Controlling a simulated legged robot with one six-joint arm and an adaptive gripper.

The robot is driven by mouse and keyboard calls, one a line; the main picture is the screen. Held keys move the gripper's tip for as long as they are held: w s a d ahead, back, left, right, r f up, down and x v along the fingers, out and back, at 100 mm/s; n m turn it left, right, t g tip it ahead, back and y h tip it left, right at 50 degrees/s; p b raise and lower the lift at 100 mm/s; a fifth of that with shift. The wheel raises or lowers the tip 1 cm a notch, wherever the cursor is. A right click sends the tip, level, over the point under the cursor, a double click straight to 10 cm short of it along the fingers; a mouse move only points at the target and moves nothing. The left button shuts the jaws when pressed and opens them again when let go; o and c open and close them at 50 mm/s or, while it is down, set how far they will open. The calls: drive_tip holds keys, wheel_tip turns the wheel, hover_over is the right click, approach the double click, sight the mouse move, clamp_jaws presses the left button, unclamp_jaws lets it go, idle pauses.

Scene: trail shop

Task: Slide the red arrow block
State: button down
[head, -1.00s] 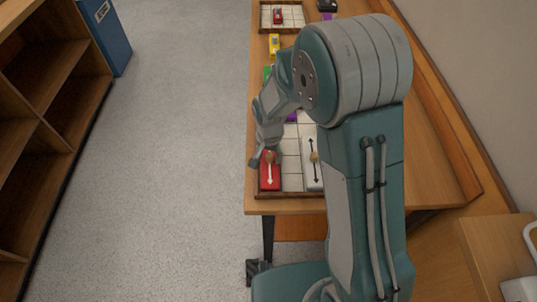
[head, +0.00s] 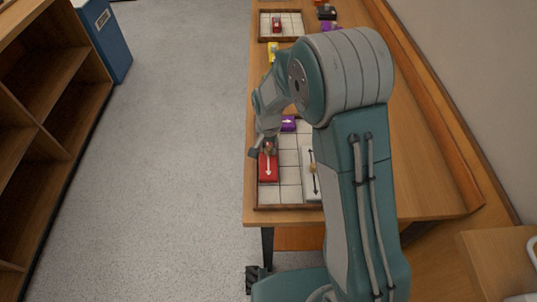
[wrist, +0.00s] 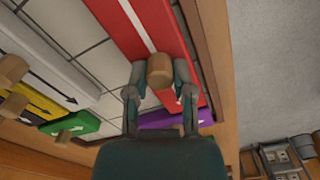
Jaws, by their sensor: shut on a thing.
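The red arrow block (head: 268,167) lies in the left column of the gridded tray (head: 290,193), with a white arrow along its top. It also shows in the wrist view (wrist: 128,27), running away from my gripper. My gripper (wrist: 160,75) is shut on the round wooden knob (wrist: 160,70) of the red block. In the head view my gripper (head: 266,147) covers the far end of the block. Empty grid squares show between the red block and the tray's near wall.
In the tray are a purple block (head: 288,123) beyond the red one and a white block (head: 312,170) to the right, partly behind my arm. The wrist view also shows yellow (wrist: 38,107) and green (wrist: 75,125) blocks. A second tray (head: 282,36) lies farther along the table.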

sight(267, 148)
drive_tip(key=shift+s+f, duration=0.1)
drive_tip(key=shift+c, duration=2.4)
unclamp_jaws()
drive_tip(key=shift+a, duration=0.2)
wheel_tip(267, 148, up, 12)
drive_tip(key=shift+f, duration=0.1)
